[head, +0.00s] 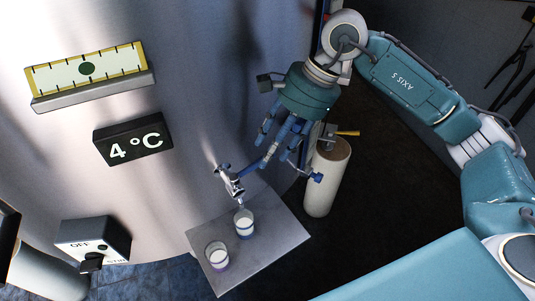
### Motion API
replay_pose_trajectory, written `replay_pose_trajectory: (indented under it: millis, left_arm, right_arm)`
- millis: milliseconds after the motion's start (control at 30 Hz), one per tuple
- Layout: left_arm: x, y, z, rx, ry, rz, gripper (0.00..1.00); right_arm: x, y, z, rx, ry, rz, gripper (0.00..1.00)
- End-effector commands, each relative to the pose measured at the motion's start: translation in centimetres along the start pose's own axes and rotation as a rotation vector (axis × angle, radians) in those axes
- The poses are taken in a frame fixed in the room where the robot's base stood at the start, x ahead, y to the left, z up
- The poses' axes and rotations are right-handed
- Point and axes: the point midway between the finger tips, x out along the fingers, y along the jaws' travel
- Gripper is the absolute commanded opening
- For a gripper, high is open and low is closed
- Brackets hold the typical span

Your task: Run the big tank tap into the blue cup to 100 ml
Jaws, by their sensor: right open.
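The tank tap (230,182) is a small metal tap on the tank's curved wall, above a grey shelf. A clear cup with a blue band (244,226) stands upright on the shelf, right below the tap's spout. It shows pale content; I cannot read its level or tell whether milk is running. My right gripper (281,164) is open, its blue fingers spread just above and right of the tap. One finger overlaps the tap's right side in the picture; I cannot tell whether they touch. My left gripper does not show.
A second cup with a purplish band (216,256) stands on the grey shelf (275,238), nearer the front. A white cylinder (328,178) with a brass-coloured lever stands right of the shelf. The switch box (92,242), 4 °C sign (133,138) and level gauge (88,72) are at left.

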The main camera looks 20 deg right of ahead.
Motion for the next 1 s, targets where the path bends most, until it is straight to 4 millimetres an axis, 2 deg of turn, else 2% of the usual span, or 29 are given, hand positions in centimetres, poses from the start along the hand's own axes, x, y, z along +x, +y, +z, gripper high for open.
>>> replay_pose_trajectory:
  millis: [33,200,400,600,1000]
  left_arm:
    - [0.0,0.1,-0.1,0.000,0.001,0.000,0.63]
    - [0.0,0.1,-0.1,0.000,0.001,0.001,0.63]
    - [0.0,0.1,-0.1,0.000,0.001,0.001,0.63]
    - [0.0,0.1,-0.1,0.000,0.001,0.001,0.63]
    - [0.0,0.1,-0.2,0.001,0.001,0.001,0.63]
  right_arm:
    - [-1.3,-0.2,-0.1,0.001,0.002,-0.007,0.45]
    - [-5.0,-0.2,-0.1,0.000,0.001,-0.006,0.45]
    - [-8.0,-0.1,-0.1,0.000,0.001,-0.004,0.45]
    - [-9.0,-0.1,-0.1,0.000,0.001,-0.002,0.45]
    - [-9.0,-0.1,-0.1,0.000,0.000,-0.002,0.45]
